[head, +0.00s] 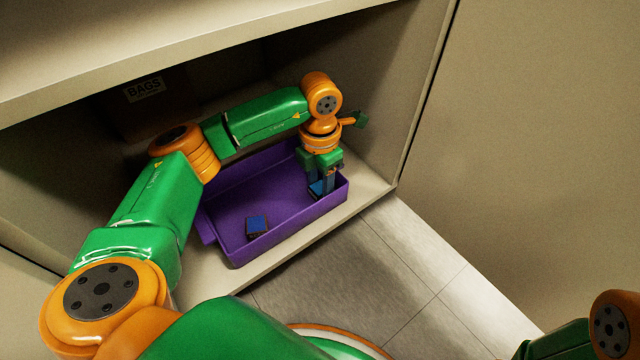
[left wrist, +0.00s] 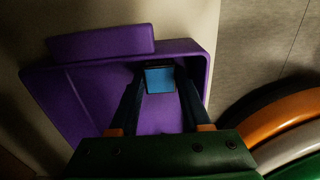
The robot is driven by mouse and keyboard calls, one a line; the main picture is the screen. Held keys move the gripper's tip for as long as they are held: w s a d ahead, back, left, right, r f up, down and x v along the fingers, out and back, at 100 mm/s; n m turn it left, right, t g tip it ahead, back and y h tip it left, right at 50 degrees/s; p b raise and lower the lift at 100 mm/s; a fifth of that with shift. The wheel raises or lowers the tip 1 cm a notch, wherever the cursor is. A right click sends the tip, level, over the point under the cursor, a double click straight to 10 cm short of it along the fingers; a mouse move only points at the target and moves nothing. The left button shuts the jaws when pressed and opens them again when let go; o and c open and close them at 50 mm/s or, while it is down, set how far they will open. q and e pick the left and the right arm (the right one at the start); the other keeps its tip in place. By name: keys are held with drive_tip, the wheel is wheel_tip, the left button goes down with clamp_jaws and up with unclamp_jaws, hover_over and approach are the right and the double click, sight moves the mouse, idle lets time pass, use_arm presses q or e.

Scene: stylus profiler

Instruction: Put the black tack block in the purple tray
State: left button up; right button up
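The purple tray (head: 290,226) stands on the cabinet's bottom shelf; it also shows in the left wrist view (left wrist: 75,105). My left gripper (head: 322,190) points down inside the tray's right end. My right gripper is out of view.
A dark box labelled BAGS (head: 144,90) stands at the back left of the shelf. The cabinet's top board (head: 200,45) overhangs my left arm, and a side wall (head: 425,100) stands right of the tray. The tiled floor (head: 400,265) in front is clear.

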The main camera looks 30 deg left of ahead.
sight(320, 188)
use_arm(q)
drive_tip(key=shift+o, duration=0.3)
wheel_tip(320, 188, up, 8)
drive_tip(key=p, duration=0.6)
drive_tip(key=shift+r, duration=0.1)
drive_tip(key=shift+f, duration=0.2)
